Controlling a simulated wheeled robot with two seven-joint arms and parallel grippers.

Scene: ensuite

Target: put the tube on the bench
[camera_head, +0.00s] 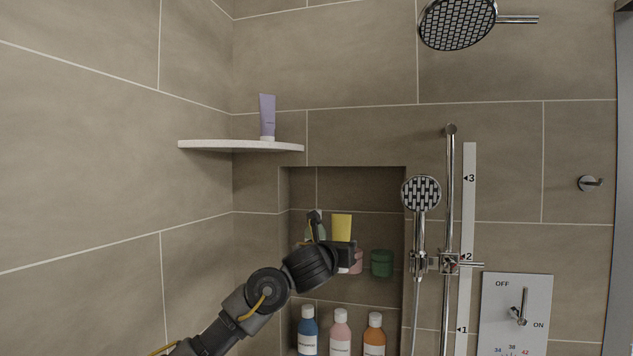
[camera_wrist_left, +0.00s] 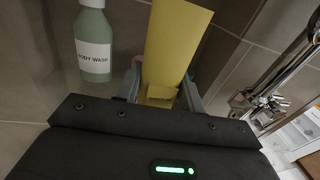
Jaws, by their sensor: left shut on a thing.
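A yellow tube (camera_head: 342,226) is between the fingers of my left gripper (camera_head: 338,248), in front of the wall niche. In the left wrist view the yellow tube (camera_wrist_left: 176,45) rises between the two grey fingers of the left gripper (camera_wrist_left: 163,88), which is shut on it. A second, purple tube (camera_head: 267,115) stands upright on the white corner shelf (camera_head: 240,147), up and left of the gripper. No bench shows in either view. My right gripper is not in view.
A green body wash bottle (camera_wrist_left: 93,45) stands left of the held tube. A dark green jar (camera_head: 381,263) is right of the gripper. Blue (camera_head: 307,333), pink (camera_head: 340,330) and orange (camera_head: 374,334) bottles stand below. A hand shower (camera_head: 421,195) and rail (camera_head: 450,190) are to the right.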

